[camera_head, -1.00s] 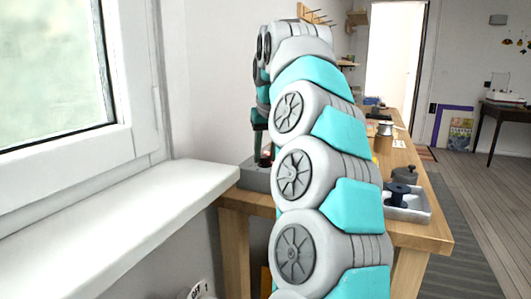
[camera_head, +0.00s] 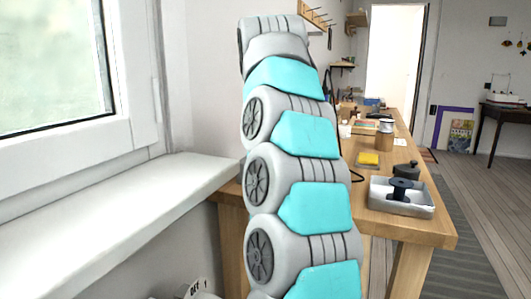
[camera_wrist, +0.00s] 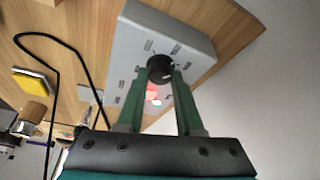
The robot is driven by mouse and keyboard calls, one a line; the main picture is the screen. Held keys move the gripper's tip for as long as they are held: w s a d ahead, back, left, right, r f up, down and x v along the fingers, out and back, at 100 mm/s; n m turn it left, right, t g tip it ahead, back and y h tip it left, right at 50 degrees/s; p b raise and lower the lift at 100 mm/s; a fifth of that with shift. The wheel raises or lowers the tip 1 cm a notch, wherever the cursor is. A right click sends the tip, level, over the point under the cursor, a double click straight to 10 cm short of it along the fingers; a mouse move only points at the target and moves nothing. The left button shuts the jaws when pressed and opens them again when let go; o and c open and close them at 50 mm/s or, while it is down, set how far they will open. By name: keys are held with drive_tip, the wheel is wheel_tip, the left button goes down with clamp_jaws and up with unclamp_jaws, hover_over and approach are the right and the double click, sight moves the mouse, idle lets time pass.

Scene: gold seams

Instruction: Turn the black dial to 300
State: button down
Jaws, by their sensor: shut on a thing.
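The black dial (camera_wrist: 159,67) sits on the face of a grey box (camera_wrist: 187,40) with small dark labels around it. In the wrist view my gripper (camera_wrist: 161,74) has its two green fingers on either side of the dial, shut on it. The labels are too small to read, so I cannot tell the dial's setting. A glowing reddish-white spot (camera_wrist: 152,93) shows between the fingers, below the dial. In the head view my arm hides the gripper, dial and box.
The wooden bench (camera_head: 425,232) carries a white tray (camera_head: 402,208) with a black spool (camera_head: 401,188), and a yellow block (camera_head: 368,159). A black cable (camera_wrist: 58,42) curves beside the box. A window sill (camera_head: 120,215) runs along the left.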

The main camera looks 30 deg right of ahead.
drive_tip(key=m+g+h+p, duration=0.1)
drive_tip(key=m, duration=0.3)
drive_tip(key=shift+a+r, duration=0.1)
drive_tip(key=shift+w+m+g+h+p, duration=0.1)
drive_tip(key=shift+m+g+h+p, duration=0.2)
drive_tip(key=shift+m+p, duration=0.4)
drive_tip(key=c, duration=0.5)
unclamp_jaws()
drive_tip(key=shift+c, duration=0.2)
